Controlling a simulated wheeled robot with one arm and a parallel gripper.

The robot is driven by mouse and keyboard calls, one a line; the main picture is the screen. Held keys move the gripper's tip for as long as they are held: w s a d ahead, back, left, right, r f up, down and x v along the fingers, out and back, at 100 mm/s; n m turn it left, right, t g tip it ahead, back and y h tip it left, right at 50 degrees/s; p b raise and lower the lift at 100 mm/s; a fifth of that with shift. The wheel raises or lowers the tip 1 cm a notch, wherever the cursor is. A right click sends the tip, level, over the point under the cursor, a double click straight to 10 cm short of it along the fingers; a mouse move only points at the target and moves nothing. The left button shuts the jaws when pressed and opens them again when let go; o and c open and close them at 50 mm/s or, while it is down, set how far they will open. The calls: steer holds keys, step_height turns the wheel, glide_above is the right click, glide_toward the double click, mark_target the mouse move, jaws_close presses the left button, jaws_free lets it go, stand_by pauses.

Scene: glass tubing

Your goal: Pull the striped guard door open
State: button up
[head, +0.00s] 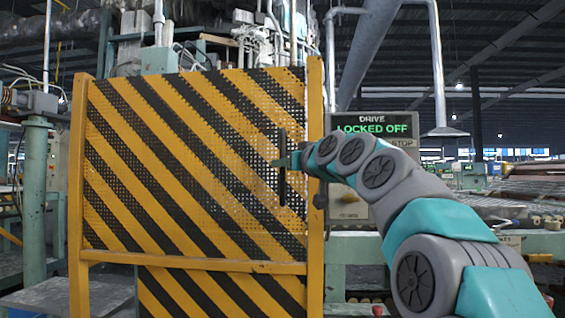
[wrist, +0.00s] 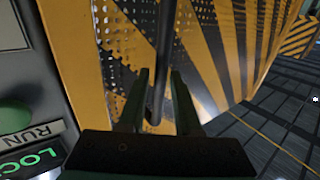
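The guard door (head: 190,150) has yellow and black diagonal stripes and perforated mesh, and looks flush in its yellow frame. Its dark vertical handle (head: 282,185) is near the right edge. In the wrist view the handle (wrist: 163,50) is a dark bar running down between my two fingers. My gripper (head: 287,161) is at the handle; in the wrist view my gripper (wrist: 160,85) has its fingers apart, one on each side of the bar, with some gap visible.
A grey control panel (head: 392,126) reading "DRIVE LOCKED OFF" stands right of the door behind my arm. Its green button (wrist: 14,116) is at left in the wrist view. A green post (head: 35,200) stands at left. Dark floor (wrist: 265,125) shows clear at right in the wrist view.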

steer(key=shift+x, duration=0.8)
steer(key=shift+c, duration=0.3)
steer(key=shift+s, duration=0.1)
jaws_close()
stand_by(0.5)
